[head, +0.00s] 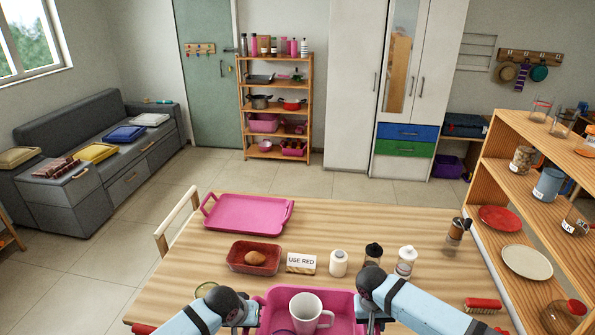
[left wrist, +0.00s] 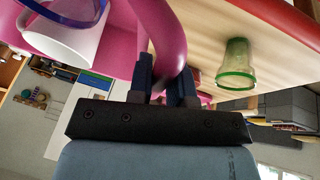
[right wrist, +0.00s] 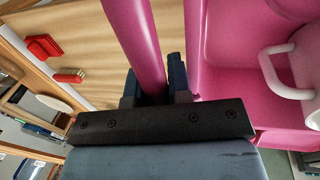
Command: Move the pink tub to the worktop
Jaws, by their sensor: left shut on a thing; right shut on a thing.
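The pink tub (head: 343,306) is at the bottom middle of the head view, at the near side of the wooden worktop (head: 400,215). A white mug (head: 306,310) and a clear glass with a blue rim (left wrist: 75,12) are in it. My left gripper (left wrist: 162,65) is shut on one pink handle of the tub. My right gripper (right wrist: 155,78) is shut on the opposite handle. The lower part of the tub is cut off in the head view. I cannot tell whether its base touches the worktop.
Across the worktop are a pink tray (head: 285,217), a red box (head: 233,258) with a bread roll, a "USE RED" sign (head: 301,263), jars and a red brush (head: 482,305). A green-rimmed glass (left wrist: 236,65) stands left of the tub. A wooden shelf (head: 505,120) borders the right.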

